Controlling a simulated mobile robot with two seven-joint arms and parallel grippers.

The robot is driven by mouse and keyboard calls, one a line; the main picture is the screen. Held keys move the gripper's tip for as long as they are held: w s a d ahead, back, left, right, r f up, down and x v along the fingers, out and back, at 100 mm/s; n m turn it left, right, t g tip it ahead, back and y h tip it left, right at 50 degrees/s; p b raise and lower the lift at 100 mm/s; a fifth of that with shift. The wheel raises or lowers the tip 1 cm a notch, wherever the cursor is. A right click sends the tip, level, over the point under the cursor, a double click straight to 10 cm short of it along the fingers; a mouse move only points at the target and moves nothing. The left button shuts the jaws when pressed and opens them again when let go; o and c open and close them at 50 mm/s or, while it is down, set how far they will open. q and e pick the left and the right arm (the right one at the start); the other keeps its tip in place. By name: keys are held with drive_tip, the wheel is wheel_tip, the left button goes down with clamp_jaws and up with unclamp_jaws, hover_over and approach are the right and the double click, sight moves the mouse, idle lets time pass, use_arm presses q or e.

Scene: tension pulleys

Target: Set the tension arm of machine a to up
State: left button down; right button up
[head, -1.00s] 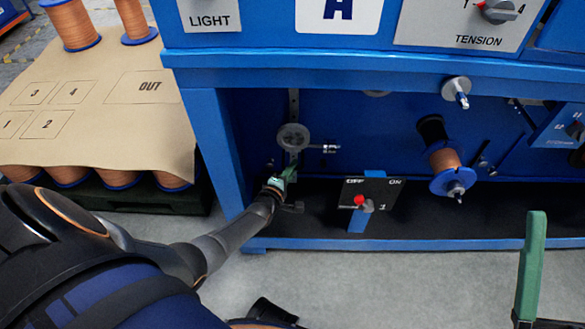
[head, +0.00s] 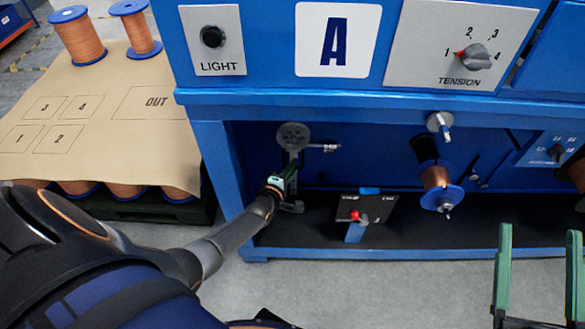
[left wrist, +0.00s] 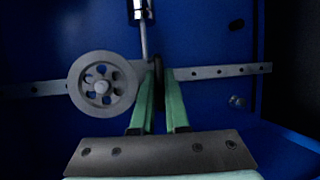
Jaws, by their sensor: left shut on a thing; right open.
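Machine A, marked by its sign (head: 338,41), is a blue frame with an open lower bay. A grey pulley wheel (head: 292,135) of its tension arm sits at the bay's upper left; it also shows in the left wrist view (left wrist: 102,85). My left gripper (head: 280,182) is just below the wheel. In the left wrist view its green fingers (left wrist: 160,90) are shut on part of the tension arm, mostly hidden between them. A metal rod (left wrist: 143,30) runs up from there. My right gripper (head: 538,232) is open and empty at the lower right.
A red-tipped switch (head: 356,216) stands right of my left gripper. A copper spool (head: 436,180) hangs further right. A tension knob (head: 475,57) and a light button (head: 212,37) are on the upper panel. A mat-covered spool stack (head: 90,120) stands left.

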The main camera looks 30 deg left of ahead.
sight(300, 141)
use_arm(q)
wheel_tip(300, 141, up, 2)
drive_tip(key=shift+r+p, duration=0.15)
drive_tip(key=shift+p, duration=0.45)
drive_tip(key=shift+r+p, duration=0.6)
drive_tip(key=shift+r, duration=0.15)
use_arm(e)
wheel_tip(300, 141, down, 14)
drive_tip(key=w+m+g+h, duration=0.2)
drive_tip(key=m+g+h, duration=0.2)
drive_tip(key=g, duration=0.1)
use_arm(q)
drive_tip(key=shift+r+p, duration=0.65)
drive_tip(key=shift+r, duration=0.1)
wheel_tip(300, 141, up, 2)
drive_tip(key=shift+w+r+p, duration=0.1)
drive_tip(key=shift+p, duration=0.85)
drive_tip(key=shift+r+p, duration=0.8)
drive_tip(key=shift+r, duration=0.1)
drive_tip(key=shift+r+p, duration=0.65)
drive_tip(key=shift+r, duration=0.15)
use_arm(e)
drive_tip(key=s+f+m+g+h, duration=0.1)
drive_tip(key=s+f+g, duration=0.6)
drive_tip(key=f, duration=0.4)
drive_tip(key=shift+s+h, duration=0.4)
drive_tip(key=shift+s, duration=0.1)
drive_tip(key=shift+f, duration=0.1)
